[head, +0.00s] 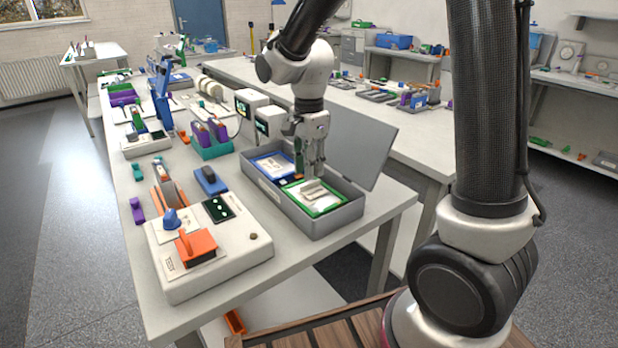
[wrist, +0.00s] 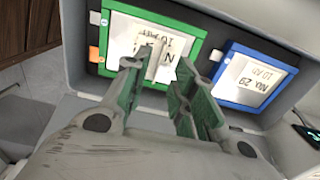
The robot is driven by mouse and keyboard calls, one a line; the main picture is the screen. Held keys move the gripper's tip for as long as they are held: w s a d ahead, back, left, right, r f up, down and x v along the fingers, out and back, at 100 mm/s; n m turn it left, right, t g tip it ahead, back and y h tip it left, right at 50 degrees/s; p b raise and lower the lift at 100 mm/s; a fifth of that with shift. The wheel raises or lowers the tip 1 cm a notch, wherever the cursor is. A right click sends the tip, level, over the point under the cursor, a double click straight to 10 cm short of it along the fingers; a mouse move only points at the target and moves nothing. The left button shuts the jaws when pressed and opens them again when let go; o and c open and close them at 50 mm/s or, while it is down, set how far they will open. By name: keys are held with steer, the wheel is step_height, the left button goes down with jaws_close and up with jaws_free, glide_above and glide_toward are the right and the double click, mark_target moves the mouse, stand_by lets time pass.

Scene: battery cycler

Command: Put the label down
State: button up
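Two framed labels lie in an open grey box (head: 345,217). One is a white label in a green frame (head: 322,205), nearer the box's front end, and it also shows in the wrist view (wrist: 190,44). The other is a white label in a blue frame (head: 268,170), which reads "NO. 29" in the wrist view (wrist: 262,73). My gripper (head: 313,173) points down over the green-framed label. In the wrist view its green-padded fingers (wrist: 158,70) are apart, with a gap between them. The fingers hide part of this label's print.
The box's raised lid (head: 355,145) stands on its right side. A white device with an orange block (head: 195,245) stands at the table's front left. A blue block (head: 210,180) and a teal rack (head: 212,148) stand left of the box.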

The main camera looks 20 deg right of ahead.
step_height(320, 180, up, 8)
steer(key=s+d+r+n+t, duration=0.2)
steer(key=s+d+n, duration=0.5)
steer(key=s, duration=0.3)
steer(key=s+d+r+n+t, duration=0.2)
steer(key=s+d+n, duration=0.5)
steer(key=s, duration=0.3)
steer(key=shift+s+d+r, duration=0.35)
steer(key=shift+d, duration=0.35)
